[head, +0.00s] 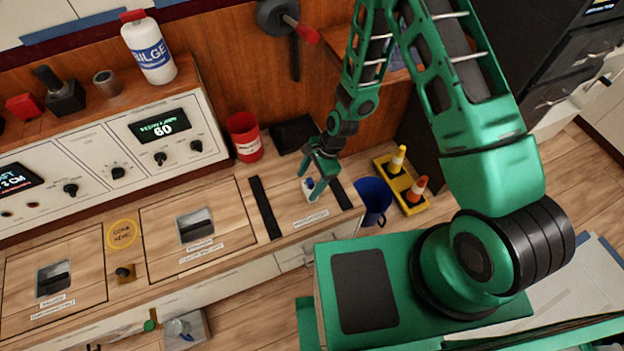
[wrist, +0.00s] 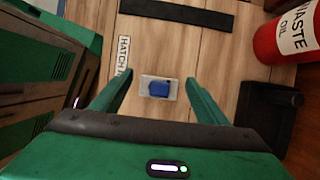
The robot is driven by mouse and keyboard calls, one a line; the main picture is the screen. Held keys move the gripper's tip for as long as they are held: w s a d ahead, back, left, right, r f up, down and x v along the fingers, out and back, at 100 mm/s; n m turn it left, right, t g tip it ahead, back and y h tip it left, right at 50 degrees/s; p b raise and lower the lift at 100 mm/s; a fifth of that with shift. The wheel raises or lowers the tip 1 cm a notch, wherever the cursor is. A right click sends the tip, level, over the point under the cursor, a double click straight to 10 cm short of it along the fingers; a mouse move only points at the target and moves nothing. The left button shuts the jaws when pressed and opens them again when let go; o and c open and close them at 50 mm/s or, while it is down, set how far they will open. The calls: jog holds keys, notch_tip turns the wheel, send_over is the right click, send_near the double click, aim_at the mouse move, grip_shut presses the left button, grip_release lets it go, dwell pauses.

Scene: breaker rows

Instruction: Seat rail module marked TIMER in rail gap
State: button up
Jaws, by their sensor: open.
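A small white piece with a blue top (wrist: 157,88) lies on the wooden counter, between the open fingers of my gripper (wrist: 158,75) in the wrist view. Clear space shows on both sides of it, so the fingers do not appear to touch it. No TIMER marking is readable on it, so I cannot tell whether it is the module. In the head view my gripper (head: 312,182) is low over the counter's right end, partly hiding the piece (head: 308,187). I cannot make out a rail gap in either view.
Two black strips (head: 264,208) flank the piece, with a hatch label (wrist: 123,55) nearby. A red waste oil can (head: 244,137) and a black box (head: 293,134) stand behind. A blue bucket (head: 374,198) is off the counter's right end. A control panel (head: 120,160) is at left.

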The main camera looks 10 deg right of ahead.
jog(key=v, duration=1.2)
jog(key=shift+r, duration=0.2)
jog(key=d+r+n+h, duration=0.2)
jog(key=d+r+n, duration=0.1)
jog(key=d+r, duration=0.7)
jog(key=s+d+r+n+h, duration=0.1)
jog(key=s+d+r, duration=0.4)
jog(key=d+r, duration=0.3)
jog(key=s+d+r+n+t+h, duration=0.1)
jog(key=s+d+r+n, duration=0.1)
jog(key=s+d+r, duration=0.3)
notch_tip(320, 180, up, 3)
jog(key=d, duration=0.2)
jog(key=shift+s+d+r+n, duration=0.15)
jog(key=shift+s+d+n, duration=0.05)
jog(key=shift+d+n, duration=0.15)
jog(key=shift+o, duration=0.5)
jog(key=s+d+r+n, duration=0.1)
jog(key=s+d+r, duration=0.1)
jog(key=s, duration=0.4)
jog(key=s+d+r, duration=0.2)
jog(key=s+r, duration=0.1)
jog(key=s, duration=0.3)
jog(key=shift+d+r+n, duration=0.2)
jog(key=shift+r+n, duration=0.15)
jog(key=shift+s, duration=0.25)
jog(key=shift+c, duration=0.6)
